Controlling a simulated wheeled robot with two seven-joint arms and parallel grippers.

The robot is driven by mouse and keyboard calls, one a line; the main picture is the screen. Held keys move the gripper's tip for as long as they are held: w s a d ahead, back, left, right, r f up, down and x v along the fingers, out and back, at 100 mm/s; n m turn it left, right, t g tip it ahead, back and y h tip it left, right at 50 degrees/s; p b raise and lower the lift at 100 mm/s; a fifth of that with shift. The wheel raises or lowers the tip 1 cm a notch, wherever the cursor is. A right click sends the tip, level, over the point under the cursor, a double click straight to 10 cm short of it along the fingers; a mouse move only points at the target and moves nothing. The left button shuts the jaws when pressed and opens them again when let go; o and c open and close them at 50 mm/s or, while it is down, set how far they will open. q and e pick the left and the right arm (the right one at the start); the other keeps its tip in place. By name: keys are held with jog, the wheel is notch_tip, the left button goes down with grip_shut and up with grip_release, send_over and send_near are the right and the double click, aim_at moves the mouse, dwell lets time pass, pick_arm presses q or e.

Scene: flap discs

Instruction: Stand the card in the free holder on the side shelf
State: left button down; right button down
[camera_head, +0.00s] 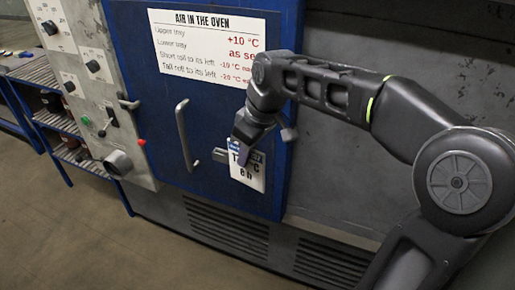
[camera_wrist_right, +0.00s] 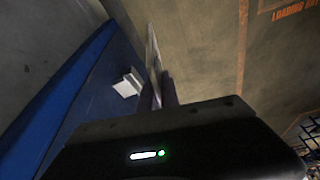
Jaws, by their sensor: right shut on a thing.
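My right gripper (camera_head: 241,146) is shut on a white card (camera_head: 250,175) with a blue top edge and dark print, part of which reads "6 h". It holds the card upright in front of the blue oven door. In the right wrist view the card (camera_wrist_right: 153,52) shows nearly edge-on between the fingers (camera_wrist_right: 160,90). A small grey holder (camera_head: 219,155) on the door sits just behind the card, partly hidden by it; in the wrist view a gap shows between them. The side shelf (camera_head: 36,72) is at the far left; no free holder can be made out on it. My left gripper is out of view.
The blue oven door (camera_head: 165,110) carries a vertical handle (camera_head: 184,135) left of the card and a printed notice (camera_head: 207,45) above. A control panel (camera_head: 95,95) with knobs stands between door and shelf. Open floor (camera_head: 60,220) lies in front of the shelf.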

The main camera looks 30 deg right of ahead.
jog(key=w+a+f+m+h+b, duration=0.1)
jog(key=w+a+f+m, duration=0.3)
jog(key=a+f, duration=0.4)
notch_tip(320, 180, down, 3)
jog(key=shift+w+a+r+m, duration=0.15)
jog(key=shift+w+a+m, duration=0.25)
jog(key=shift+w, duration=0.35)
jog(key=shift+w, duration=0.1)
